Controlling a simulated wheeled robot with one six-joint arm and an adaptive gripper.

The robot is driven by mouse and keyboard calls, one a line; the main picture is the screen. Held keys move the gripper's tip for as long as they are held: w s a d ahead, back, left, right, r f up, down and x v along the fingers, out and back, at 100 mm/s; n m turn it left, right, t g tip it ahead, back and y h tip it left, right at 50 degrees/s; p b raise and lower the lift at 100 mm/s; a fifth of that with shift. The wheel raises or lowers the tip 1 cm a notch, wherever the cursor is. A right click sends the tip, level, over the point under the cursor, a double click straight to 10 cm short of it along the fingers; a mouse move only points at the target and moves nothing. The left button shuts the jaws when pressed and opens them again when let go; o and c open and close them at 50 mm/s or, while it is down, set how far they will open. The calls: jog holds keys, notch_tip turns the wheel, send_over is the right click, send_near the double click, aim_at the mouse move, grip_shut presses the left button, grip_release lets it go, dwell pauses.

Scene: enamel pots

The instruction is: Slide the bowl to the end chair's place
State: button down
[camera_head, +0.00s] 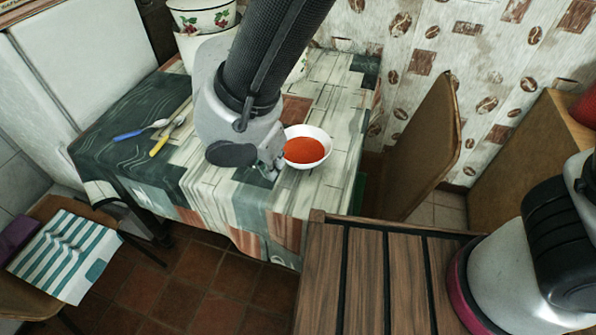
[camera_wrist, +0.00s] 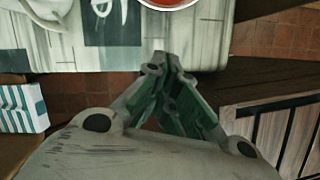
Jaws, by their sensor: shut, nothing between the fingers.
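A white bowl (camera_head: 328,144) of red soup stands upright on the table near its right part. It also shows, cut off, at the top edge of the wrist view (camera_wrist: 176,9). My gripper (camera_head: 274,167) is shut and empty, just left of the bowl in the head view; I cannot tell whether they touch. Its closed fingers also show in the wrist view (camera_wrist: 170,66), apart from the bowl. A chair with a brown wooden back (camera_head: 428,145) stands at the table's right end. Its seat is mostly hidden.
The table (camera_head: 342,100) has a patterned cloth. A blue-handled spoon (camera_head: 140,131) and a yellow-handled one (camera_head: 165,138) lie on its left. Enamel pots (camera_head: 202,16) stand at the back. Another chair (camera_head: 25,297) with a striped cloth is at lower left. A slatted wooden surface (camera_head: 365,280) is in front.

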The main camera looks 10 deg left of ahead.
jog(key=shift+n, duration=0.9)
jog(key=x, duration=0.7)
jog(key=a+x, duration=0.1)
jog(key=x, duration=0.2)
jog(key=shift+d+f, duration=0.1)
jog(key=shift+f, duration=0.15)
jog(key=w, duration=0.2)
jog(key=shift+w+d+r, duration=0.2)
jog(key=shift+w+d, duration=0.05)
jog(key=shift+w, duration=0.05)
jog(key=shift+w+d, duration=0.15)
jog(key=shift+w, duration=0.45)
jog(key=w+d, duration=0.1)
jog(key=w, duration=0.5)
jog(key=w+d, duration=0.2)
jog(key=w, duration=0.4)
jog(key=w+d, duration=0.2)
jog(key=w, duration=0.4)
jog(key=shift+w, duration=0.4)
jog(key=shift+s, duration=0.1)
